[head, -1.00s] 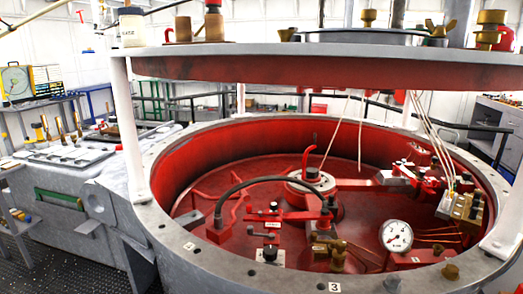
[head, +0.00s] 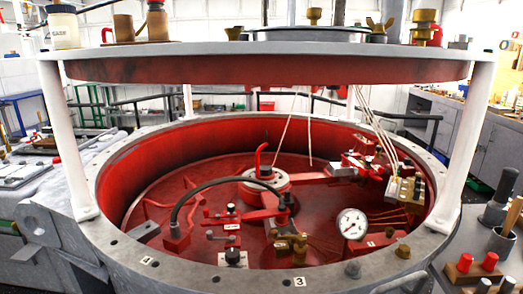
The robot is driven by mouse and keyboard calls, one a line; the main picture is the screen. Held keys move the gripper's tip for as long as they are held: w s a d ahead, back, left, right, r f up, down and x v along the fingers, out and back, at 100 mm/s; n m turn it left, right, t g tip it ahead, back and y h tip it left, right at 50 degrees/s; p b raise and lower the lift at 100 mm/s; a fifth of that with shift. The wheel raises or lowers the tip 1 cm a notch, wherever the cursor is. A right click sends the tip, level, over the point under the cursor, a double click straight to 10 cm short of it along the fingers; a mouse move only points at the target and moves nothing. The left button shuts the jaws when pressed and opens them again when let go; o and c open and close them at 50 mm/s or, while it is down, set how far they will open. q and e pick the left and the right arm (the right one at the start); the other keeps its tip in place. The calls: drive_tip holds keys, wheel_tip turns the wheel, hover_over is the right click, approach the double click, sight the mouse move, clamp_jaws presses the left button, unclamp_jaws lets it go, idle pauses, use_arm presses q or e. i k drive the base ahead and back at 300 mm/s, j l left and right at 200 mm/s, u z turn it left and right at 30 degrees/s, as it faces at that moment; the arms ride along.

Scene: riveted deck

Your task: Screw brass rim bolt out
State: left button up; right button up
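A brass bolt (head: 403,251) with a rounded head stands in the grey rim (head: 322,277) of the big round vessel, at the front right. A grey bolt (head: 352,268) sits in the rim to its left. A label reading 3 (head: 299,281) is on the rim further left. I cannot tell how far the brass bolt is threaded in. Neither of my grippers shows in the head view.
The raised lid (head: 270,68) hangs over the vessel on white posts (head: 467,150). Inside, on the red floor, are a pressure gauge (head: 352,223), a black hose (head: 200,187) and brass fittings (head: 290,243). Red-topped pegs (head: 465,263) and dark-handled tools (head: 503,185) stand at the right.

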sight(404, 250)
drive_tip(key=l+u, duration=0.4)
drive_tip(key=l, duration=1.05)
